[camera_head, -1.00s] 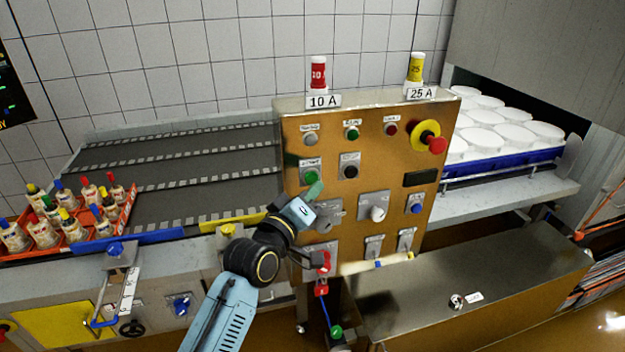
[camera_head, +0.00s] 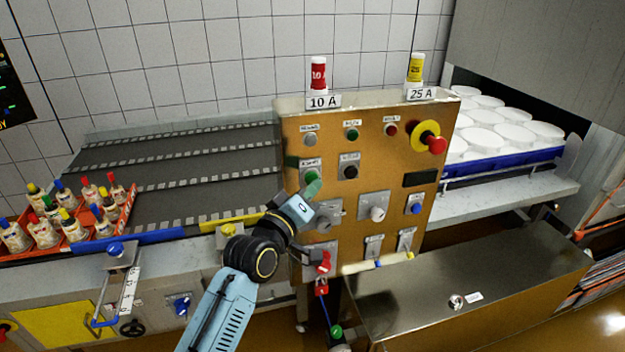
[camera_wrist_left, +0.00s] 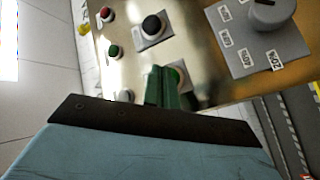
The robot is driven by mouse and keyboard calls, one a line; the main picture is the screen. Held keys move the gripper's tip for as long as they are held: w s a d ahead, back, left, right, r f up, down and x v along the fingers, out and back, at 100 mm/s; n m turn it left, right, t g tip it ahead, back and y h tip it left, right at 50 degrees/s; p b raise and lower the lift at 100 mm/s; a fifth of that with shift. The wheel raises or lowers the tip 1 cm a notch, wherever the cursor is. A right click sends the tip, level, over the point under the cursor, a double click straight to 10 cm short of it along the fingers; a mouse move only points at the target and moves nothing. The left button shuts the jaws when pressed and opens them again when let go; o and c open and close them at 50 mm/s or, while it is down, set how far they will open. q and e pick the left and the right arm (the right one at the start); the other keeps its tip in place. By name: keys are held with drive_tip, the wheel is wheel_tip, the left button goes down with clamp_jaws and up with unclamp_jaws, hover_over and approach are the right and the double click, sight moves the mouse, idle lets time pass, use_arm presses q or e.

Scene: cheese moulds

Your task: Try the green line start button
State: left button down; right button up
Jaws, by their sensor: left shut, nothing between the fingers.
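The green start button (camera_head: 311,176) sits on a pale plate at the left of the brass-coloured control panel (camera_head: 345,268). In the left wrist view the closed fingers (camera_wrist_left: 163,86) cover part of the button. I cannot tell whether they touch it. My right gripper is not in view.
A black button (camera_head: 350,172) is just right of the green one. A grey rotary knob (camera_head: 377,213) and a red-yellow emergency stop (camera_head: 428,138) are also on the panel. A red padlock (camera_head: 322,288) hangs below. A crate of bottles (camera_head: 128,212) stands left.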

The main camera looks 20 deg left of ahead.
use_arm(q)
drive_tip(key=shift+w+a, duration=0.3)
drive_tip(key=shift+w, duration=0.1)
idle(0.7)
idle(0.3)
drive_tip(key=shift+s+d+p, duration=0.5)
drive_tip(key=shift+s+p, duration=0.15)
drive_tip(key=shift+s, duration=0.1)
drive_tip(key=s+d+p, duration=0.2)
drive_tip(key=s, duration=0.2)
drive_tip(key=shift+s+d+p, duration=0.1)
drive_tip(key=shift+d+p, duration=0.3)
drive_tip(key=shift+f, duration=0.1)
idle(0.4)
